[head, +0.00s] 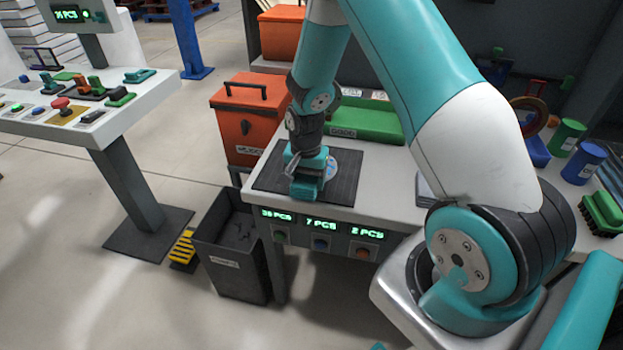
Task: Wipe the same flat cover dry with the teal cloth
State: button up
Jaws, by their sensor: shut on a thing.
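My gripper (305,190) points down over the black mat (346,188) on the white workbench. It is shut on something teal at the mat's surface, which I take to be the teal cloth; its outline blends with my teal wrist. The flat cover cannot be made out; my gripper and wrist hide that part of the mat. A small light blue round patch shows at the right side of my wrist, too small to identify.
A green bin (368,122) stands behind the mat, an orange toolbox (248,118) to the left. A dark open bin (232,240) is on the floor below. Green (567,137) and blue (584,163) cans and a green brush (603,212) are at right. A control console (75,105) stands left.

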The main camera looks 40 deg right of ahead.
jog(key=shift+w+a+f, duration=0.1)
jog(key=shift+w+a, duration=0.75)
jog(key=shift+w, duration=0.25)
jog(key=shift+s+d, duration=0.65)
jog(key=shift+s, duration=0.25)
jog(key=shift+s+d+f, duration=0.1)
jog(key=shift+s+d, duration=0.6)
jog(key=shift+s, duration=0.2)
jog(key=shift+w+a+r+p, duration=0.1)
jog(key=shift+w+a+p, duration=0.05)
jog(key=shift+w+a, duration=0.65)
jog(key=shift+w+a+r+p, duration=0.15)
jog(key=shift+w+a, duration=0.45)
jog(key=shift+w, duration=0.4)
notch_tip(320, 180, up, 6)
jog(key=p, duration=0.4)
jog(key=shift+p, duration=0.35)
